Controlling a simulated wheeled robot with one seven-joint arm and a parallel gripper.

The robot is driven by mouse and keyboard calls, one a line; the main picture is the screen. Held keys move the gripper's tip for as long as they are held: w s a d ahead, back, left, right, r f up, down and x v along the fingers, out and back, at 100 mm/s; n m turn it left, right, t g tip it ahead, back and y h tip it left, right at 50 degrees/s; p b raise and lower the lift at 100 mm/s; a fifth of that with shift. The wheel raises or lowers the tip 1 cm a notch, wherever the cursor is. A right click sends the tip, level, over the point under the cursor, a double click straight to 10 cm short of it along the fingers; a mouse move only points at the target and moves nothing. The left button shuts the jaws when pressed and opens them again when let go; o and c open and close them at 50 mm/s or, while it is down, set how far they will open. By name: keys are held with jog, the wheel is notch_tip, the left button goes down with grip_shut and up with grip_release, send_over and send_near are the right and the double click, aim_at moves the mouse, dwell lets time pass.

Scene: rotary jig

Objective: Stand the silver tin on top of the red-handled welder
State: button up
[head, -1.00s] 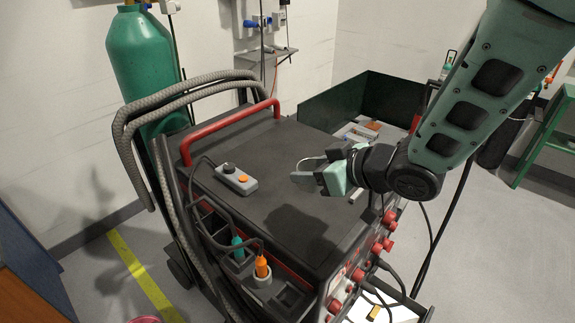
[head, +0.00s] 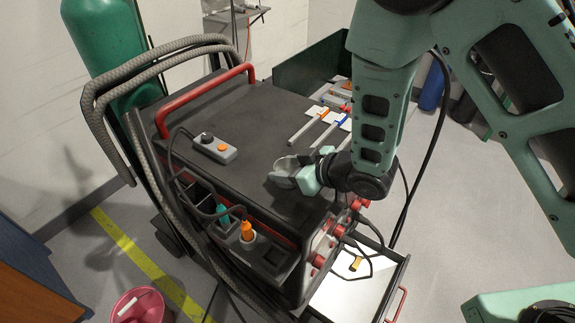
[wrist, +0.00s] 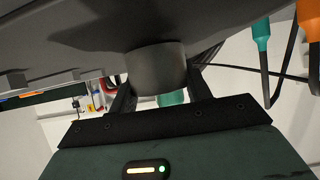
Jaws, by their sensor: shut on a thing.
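The red-handled welder (head: 225,110) is a dark cart with a flat black top and a red bar handle along its back left edge. My gripper (head: 288,172) is low over the front right part of that top, shut on the silver tin (head: 283,180). In the wrist view the tin (wrist: 157,68) is a plain grey cylinder between the two fingers, its far end against or very near the welder's dark surface. I cannot tell whether it touches. The fingers partly hide the tin in the head view.
Grey hoses (head: 150,80) loop over the left side. An open drawer (head: 345,290) juts out in front. A green gas cylinder (head: 103,45) stands behind left. The middle of the top is clear.

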jog(key=shift+f, duration=0.15)
jog(key=o, duration=1)
jog(key=shift+c, duration=0.2)
